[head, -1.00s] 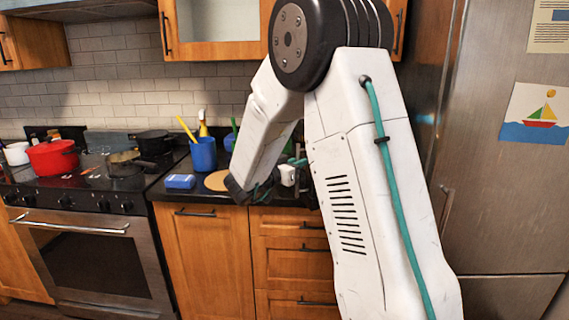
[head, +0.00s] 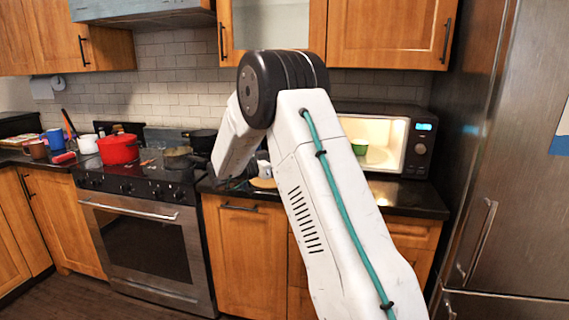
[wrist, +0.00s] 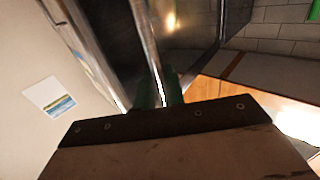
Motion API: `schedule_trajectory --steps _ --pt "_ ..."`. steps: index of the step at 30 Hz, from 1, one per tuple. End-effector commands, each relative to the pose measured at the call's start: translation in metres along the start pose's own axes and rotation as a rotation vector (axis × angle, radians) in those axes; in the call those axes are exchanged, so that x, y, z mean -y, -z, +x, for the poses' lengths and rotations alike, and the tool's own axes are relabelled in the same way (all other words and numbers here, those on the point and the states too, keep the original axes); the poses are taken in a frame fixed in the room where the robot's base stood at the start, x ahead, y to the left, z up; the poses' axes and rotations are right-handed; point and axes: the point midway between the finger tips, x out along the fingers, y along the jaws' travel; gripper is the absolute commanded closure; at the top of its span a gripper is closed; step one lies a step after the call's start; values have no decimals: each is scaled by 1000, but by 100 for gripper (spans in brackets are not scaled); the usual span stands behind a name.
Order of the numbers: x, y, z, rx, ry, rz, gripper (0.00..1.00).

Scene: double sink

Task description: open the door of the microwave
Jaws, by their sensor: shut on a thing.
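The black microwave (head: 421,150) stands on the counter right of my arm in the head view. Its lit interior (head: 385,133) is exposed, with a green bowl (head: 360,146) inside, so the door stands open. The door is hidden behind my arm in the head view. In the wrist view my gripper (wrist: 158,92) is shut on a bright metal bar, the door handle (wrist: 147,45). A dark glossy panel beside it, seemingly the door (wrist: 188,55), fills the upper middle. In the head view my gripper is mostly hidden behind my arm.
The steel fridge (head: 510,200) stands close on the right. The stove (head: 150,235) with a red pot (head: 118,149) is on the left. Wooden drawers and cabinets (head: 240,245) lie below the counter, and upper cabinets (head: 385,35) hang above the microwave.

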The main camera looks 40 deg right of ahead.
Motion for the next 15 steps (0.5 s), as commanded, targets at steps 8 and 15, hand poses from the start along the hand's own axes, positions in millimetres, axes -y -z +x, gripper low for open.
schedule_trajectory --steps 8,15 --pt "2 4 2 -4 1 7 100" --pt "2 3 -1 -3 3 6 75"
